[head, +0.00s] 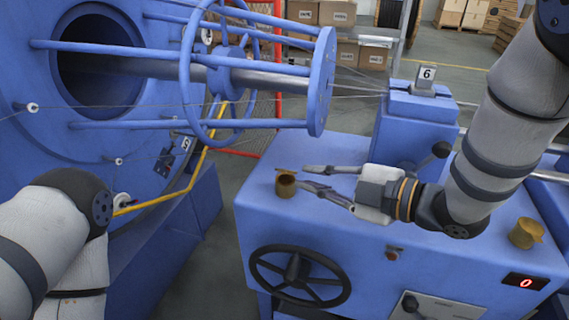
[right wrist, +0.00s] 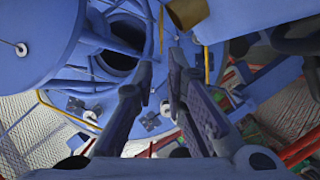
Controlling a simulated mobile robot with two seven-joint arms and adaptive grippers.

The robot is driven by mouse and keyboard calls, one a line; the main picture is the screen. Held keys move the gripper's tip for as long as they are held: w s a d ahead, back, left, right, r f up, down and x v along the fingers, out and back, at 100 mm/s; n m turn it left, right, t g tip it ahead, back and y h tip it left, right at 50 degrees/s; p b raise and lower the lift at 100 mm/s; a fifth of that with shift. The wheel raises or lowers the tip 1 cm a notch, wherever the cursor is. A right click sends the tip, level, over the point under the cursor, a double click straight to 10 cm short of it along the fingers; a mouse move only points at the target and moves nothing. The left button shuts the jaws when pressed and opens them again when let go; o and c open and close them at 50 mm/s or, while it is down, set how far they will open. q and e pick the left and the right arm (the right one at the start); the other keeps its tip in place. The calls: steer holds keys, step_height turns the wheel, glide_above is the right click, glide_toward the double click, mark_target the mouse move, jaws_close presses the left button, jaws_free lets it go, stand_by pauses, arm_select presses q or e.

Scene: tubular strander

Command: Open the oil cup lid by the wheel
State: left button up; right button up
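A small brass oil cup (head: 285,187) stands on the blue cabinet top, above the black handwheel (head: 298,277). Its top looks dark, and a thin brass piece, seemingly its lid (head: 284,171), shows at its back edge; the exact lid angle is hard to tell. My right gripper (head: 306,176) comes from the right, its two fingers apart and empty, tips just right of the cup. In the right wrist view a brass cup (right wrist: 188,12) shows at the top edge, beyond the spread fingers (right wrist: 161,60). My left gripper is not in view; only my left arm shows.
A second brass cup (head: 526,234) stands at the cabinet's right. A black ball-ended lever (head: 441,150) rises behind my right gripper. The blue strander cage (head: 320,80) overhangs at the back left. The cabinet top (head: 330,225) in front of the gripper is mostly clear.

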mark_target(286, 171)
steer(key=x, duration=0.7)
steer(key=shift+w+a+f+b, duration=0.15)
steer(key=shift+w+a+b, duration=0.1)
steer(key=shift+b, duration=0.05)
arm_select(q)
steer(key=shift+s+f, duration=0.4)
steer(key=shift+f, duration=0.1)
arm_select(e)
jaws_close()
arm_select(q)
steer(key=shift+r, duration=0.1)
